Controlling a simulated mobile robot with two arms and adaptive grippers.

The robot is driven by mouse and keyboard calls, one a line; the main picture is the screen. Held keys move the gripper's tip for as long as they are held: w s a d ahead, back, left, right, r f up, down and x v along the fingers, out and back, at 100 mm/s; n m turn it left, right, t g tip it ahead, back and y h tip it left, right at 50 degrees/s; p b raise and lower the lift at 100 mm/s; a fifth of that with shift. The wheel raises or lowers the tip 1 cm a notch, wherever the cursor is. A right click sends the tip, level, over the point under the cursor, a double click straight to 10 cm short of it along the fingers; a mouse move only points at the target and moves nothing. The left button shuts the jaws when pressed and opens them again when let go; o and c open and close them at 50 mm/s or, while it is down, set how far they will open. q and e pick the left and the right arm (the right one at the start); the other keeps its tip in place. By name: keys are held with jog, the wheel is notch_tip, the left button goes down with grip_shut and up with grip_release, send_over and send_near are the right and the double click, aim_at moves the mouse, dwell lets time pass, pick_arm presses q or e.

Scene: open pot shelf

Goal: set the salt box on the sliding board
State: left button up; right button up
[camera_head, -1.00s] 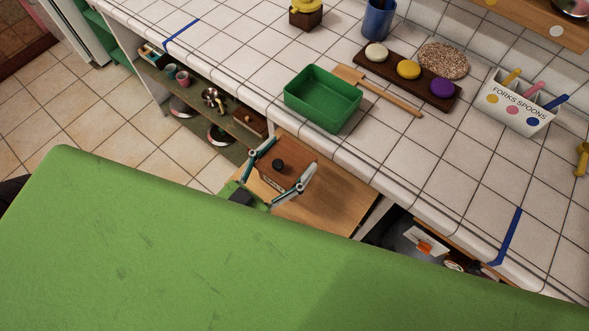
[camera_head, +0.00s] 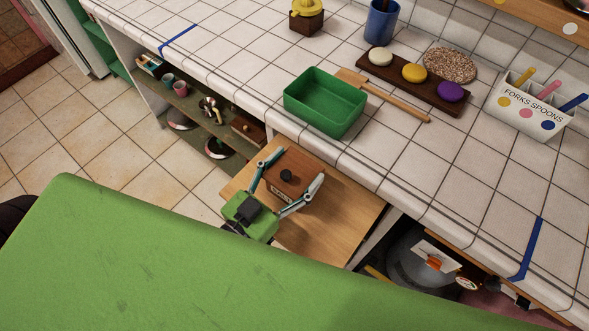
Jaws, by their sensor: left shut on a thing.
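The salt box (camera_head: 297,170) is a small brown wooden box with a dark round knob on its lid and a label on its front. My left gripper (camera_head: 289,184) has one finger on each side of the box and is shut on it. The sliding board (camera_head: 335,220) is a light wooden board pulled out below the counter edge. The box is over the board's far left part; I cannot tell whether its underside touches the board. My right gripper is not in view.
A green tub (camera_head: 325,101) stands on the tiled counter near its edge, beside a wooden spatula (camera_head: 400,104). Open shelves with pots (camera_head: 211,108) lie below, left of the board. The board's right part is bare. My green body covers the foreground.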

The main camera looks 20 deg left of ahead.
pick_arm(q)
jog(key=o, duration=1.7)
jog(key=shift+f, duration=0.2)
jog(key=o, duration=0.4)
jog(key=shift+r, duration=0.15)
jog(key=b+v, duration=0.2)
jog(key=v, duration=0.9)
jog(key=shift+s+a+r, duration=0.1)
jog(key=shift+s+a, duration=0.05)
jog(key=shift+s, duration=0.4)
